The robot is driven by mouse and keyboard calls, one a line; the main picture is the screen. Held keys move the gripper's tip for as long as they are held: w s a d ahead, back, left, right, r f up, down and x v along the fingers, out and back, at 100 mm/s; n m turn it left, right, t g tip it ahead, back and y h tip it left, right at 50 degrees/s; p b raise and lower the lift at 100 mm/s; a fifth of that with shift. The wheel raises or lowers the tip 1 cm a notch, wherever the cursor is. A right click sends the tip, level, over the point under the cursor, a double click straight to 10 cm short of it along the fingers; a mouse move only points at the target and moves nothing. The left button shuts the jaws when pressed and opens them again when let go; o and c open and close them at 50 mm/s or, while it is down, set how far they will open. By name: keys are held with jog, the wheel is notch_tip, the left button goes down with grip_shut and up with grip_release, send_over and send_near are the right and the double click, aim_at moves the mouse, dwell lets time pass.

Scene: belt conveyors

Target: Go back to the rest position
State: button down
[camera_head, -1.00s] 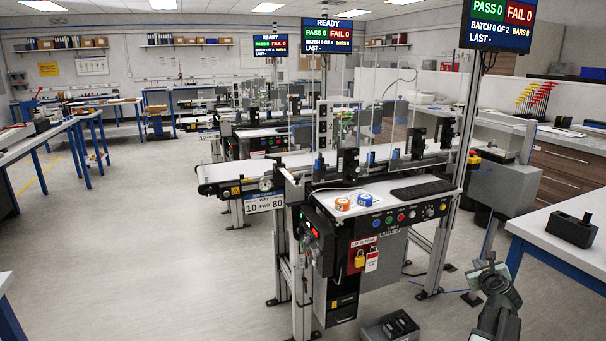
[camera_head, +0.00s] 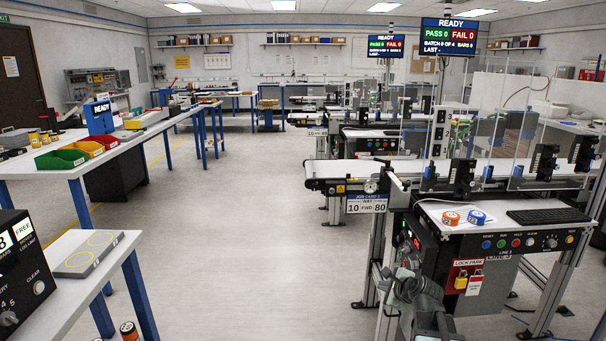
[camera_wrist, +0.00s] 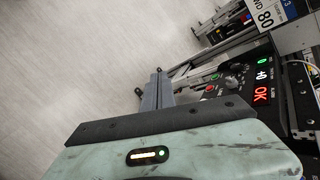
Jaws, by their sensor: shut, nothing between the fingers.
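My gripper (camera_wrist: 157,88) shows in the wrist view with its two grey fingers together and nothing between them. Pale floor lies beyond the fingertips, and the conveyor's dark control box with a lit "OK" display (camera_wrist: 261,96) is to their right. In the head view, my arm (camera_head: 418,300) is at the bottom, in front of the conveyor line's control cabinet (camera_head: 432,257). The fingers cannot be made out clearly there.
At left are a bench with coloured bins (camera_head: 60,159) and a nearer table (camera_head: 110,262). The floor (camera_head: 250,240) between is clear.

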jog(key=s+a+f+n+g+y, duration=0.1)
jog(key=s+a+f+n+g, duration=0.1)
jog(key=a+n, duration=0.3)
jog(key=s+a+f+n+g, duration=0.1)
jog(key=s+a+f+n, duration=0.15)
jog(key=a, duration=0.45)
jog(key=s+a+f+n+g, duration=0.4)
jog(key=s+n, duration=0.3)
jog(key=s+d+f+n+g+h, duration=0.1)
jog(key=s+d+n+g+h, duration=0.25)
jog(key=s+n, duration=0.5)
notch_tip(320, 180, up, 18)
jog(key=p, duration=1.8)
jog(key=shift+s+d+m+y, duration=0.15)
jog(key=shift+d+m+y, duration=0.1)
jog(key=shift+m+y, duration=0.1)
